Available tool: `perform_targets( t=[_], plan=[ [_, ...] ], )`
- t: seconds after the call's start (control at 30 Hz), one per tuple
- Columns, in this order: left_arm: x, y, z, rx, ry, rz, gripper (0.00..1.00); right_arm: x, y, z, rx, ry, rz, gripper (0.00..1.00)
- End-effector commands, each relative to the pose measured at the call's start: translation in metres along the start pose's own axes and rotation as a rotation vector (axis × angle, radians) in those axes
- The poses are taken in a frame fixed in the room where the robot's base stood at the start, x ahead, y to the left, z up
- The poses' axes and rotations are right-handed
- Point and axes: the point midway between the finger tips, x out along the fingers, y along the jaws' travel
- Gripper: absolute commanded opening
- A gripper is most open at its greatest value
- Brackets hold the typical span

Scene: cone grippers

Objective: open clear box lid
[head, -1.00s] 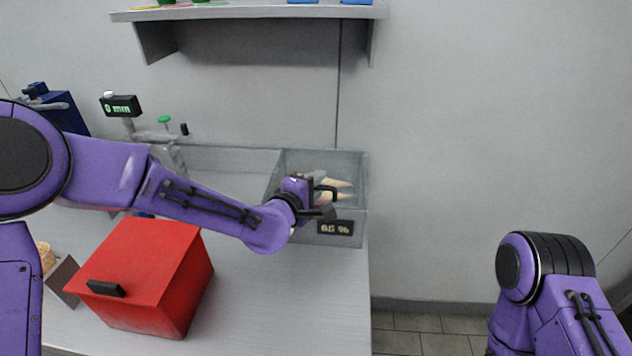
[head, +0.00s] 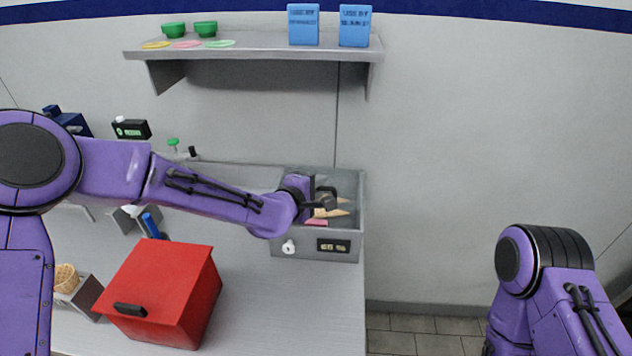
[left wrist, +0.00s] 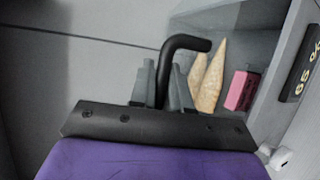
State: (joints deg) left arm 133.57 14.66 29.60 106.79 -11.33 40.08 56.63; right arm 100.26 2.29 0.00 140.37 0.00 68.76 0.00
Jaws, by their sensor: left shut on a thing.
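The clear box (head: 305,253) stands at the back right of the counter, with grey walls and a small readout on its front. Pale cones (head: 333,213) and a pink block (head: 316,223) lie inside. My left gripper (head: 322,199) is over the box opening. In the left wrist view, its two grey fingers (left wrist: 160,90) are shut on a bent black handle (left wrist: 185,43). The cones (left wrist: 211,78) and the pink block (left wrist: 242,90) show beside it. The clear lid's sheet cannot be made out, so its angle is unclear. My right gripper is out of view.
A red box (head: 165,285) with a black handle stands front left, near a holder with a waffle cone (head: 66,278). A shelf (head: 250,44) with green bowls and blue packs hangs above. The counter's front right is clear.

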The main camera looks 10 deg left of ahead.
Motion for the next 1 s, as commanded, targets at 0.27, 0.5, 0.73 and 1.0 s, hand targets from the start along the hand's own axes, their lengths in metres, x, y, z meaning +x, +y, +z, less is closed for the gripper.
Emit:
perform_targets(
  t=[0.27,0.5,0.73,1.0],
  plan=[
    [0.004,0.053,0.0,-0.073,0.003,-0.175,0.0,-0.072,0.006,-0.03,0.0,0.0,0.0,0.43],
    [0.014,0.067,-0.004,-0.113,0.005,-0.272,0.0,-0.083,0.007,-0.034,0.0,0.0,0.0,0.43],
    [0.017,0.072,-0.006,-0.131,0.005,-0.312,0.0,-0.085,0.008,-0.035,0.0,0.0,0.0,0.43],
    [0.018,0.073,-0.006,-0.133,0.006,-0.315,0.0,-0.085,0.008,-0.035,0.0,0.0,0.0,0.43]
  ],
)
